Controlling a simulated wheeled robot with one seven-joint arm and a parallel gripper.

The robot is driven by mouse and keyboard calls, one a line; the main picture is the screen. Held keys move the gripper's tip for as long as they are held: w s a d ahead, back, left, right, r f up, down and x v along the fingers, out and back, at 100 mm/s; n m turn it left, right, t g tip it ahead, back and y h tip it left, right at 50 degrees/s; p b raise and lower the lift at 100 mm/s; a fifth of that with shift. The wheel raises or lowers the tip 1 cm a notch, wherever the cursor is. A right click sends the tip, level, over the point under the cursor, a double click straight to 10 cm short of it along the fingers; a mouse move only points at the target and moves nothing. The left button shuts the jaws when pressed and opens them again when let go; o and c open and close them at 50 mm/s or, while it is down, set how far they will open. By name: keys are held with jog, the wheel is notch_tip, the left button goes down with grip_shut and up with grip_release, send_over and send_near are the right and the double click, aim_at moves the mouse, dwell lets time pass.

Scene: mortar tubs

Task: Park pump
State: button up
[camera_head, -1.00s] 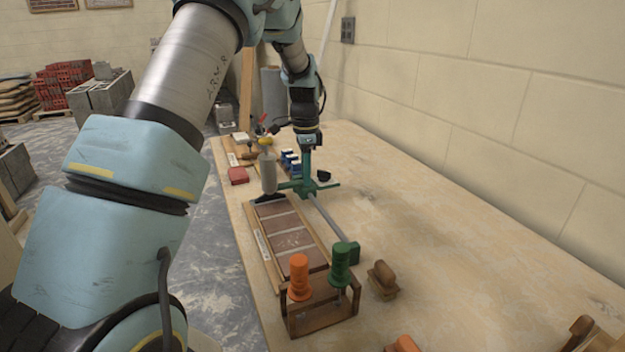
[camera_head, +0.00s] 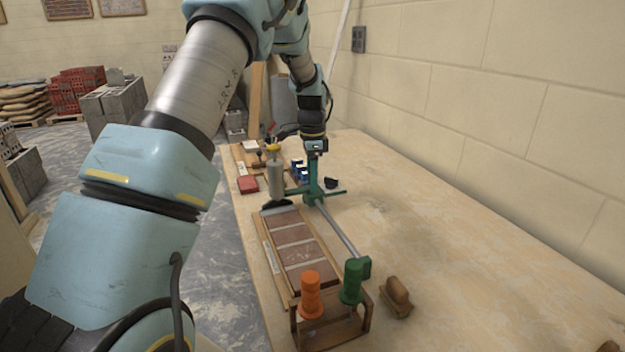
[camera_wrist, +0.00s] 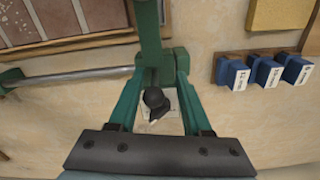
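A grey upright cylinder with a yellow top (camera_head: 276,178), which looks like the pump, stands on a dark foot at the far end of the tile panel (camera_head: 268,262). My gripper (camera_head: 314,178) is low over the table just right of it. In the wrist view, my gripper's green fingers (camera_wrist: 163,72) reach down to a green crossbar (camera_wrist: 148,22). Fingers and bar share one colour, so I cannot tell whether they are clamped on it. In the head view the bar reaches left towards the cylinder. The cylinder is outside the wrist view.
A metal rod (camera_head: 338,230) runs from the green piece to a green end block (camera_head: 365,267). A wooden rack with orange (camera_head: 311,296) and green (camera_head: 352,281) handles stands nearer. Blue blocks (camera_wrist: 265,72) and a black knob (camera_wrist: 156,101) lie nearby.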

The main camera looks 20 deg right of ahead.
notch_tip(320, 180, up, 11)
jog(key=shift+f+b, duration=0.1)
jog(key=shift+b, duration=1.1)
